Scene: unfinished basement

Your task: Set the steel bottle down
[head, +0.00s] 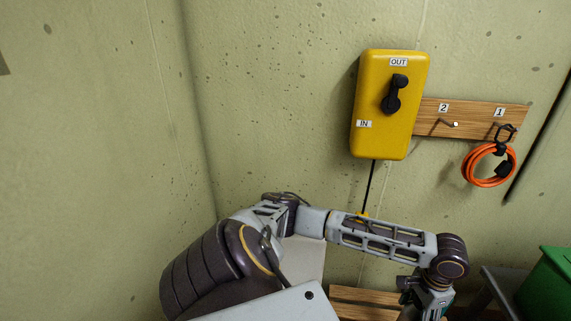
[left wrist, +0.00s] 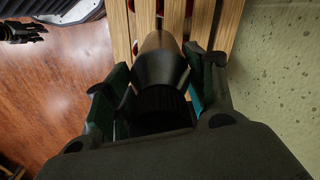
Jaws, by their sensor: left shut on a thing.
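The steel bottle (left wrist: 160,66) shows in the left wrist view as a dark grey, tapering body with a black ribbed end towards the camera. My left gripper (left wrist: 161,84) is shut on it, with one finger pad on each side. Wooden slats (left wrist: 120,38) lie beyond the bottle; I cannot tell whether it touches them. In the head view my left arm reaches across to the right and its gripper (head: 428,301) is at the bottom edge, where the bottle is not visible. A dark jointed hand, seemingly my right gripper (left wrist: 22,32), shows small at the upper left of the wrist view.
A yellow box (head: 372,118) with a black lever hangs on the wall above the arm. A wooden rail (head: 472,117) beside it carries an orange coil (head: 466,172). A green bin (head: 548,287) stands at lower right. Red things show between the slats. Reddish-brown floor (left wrist: 50,100) lies left.

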